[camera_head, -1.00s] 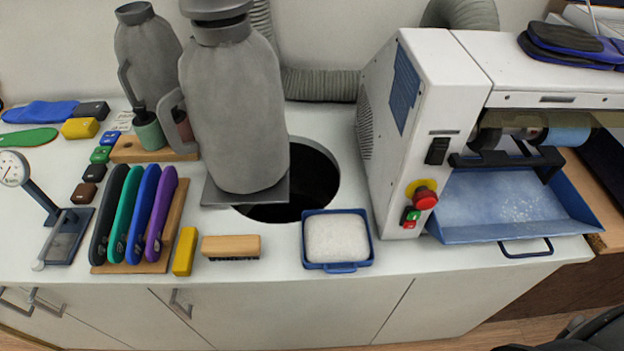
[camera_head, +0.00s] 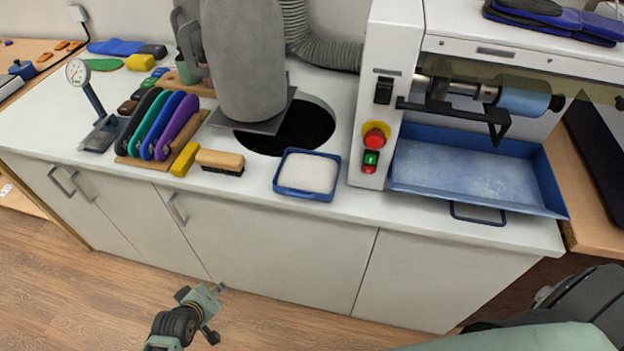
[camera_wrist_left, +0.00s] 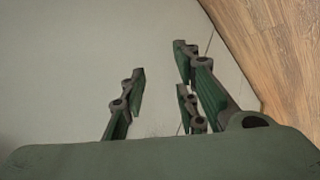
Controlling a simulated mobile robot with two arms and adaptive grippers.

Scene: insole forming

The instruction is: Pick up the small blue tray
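The small blue tray (camera_head: 301,194) sits upright near the front edge of the white counter, left of the grinding machine. It is filled with a white, grainy material. My left gripper (camera_head: 216,291) is low in front of the cabinet doors, below and left of the tray, well apart from it. In the left wrist view its fingers (camera_wrist_left: 160,92) are spread with nothing between them, facing a pale surface with wooden floor at the right. The tray does not show in that view. My right gripper is out of view.
A brush (camera_head: 220,162) and a yellow block (camera_head: 185,159) lie left of the tray. A grey container (camera_head: 243,65) stands behind, by a dark round hole (camera_head: 300,130). Right of the tray are the white machine (camera_head: 385,70) and its larger blue tray (camera_head: 480,175).

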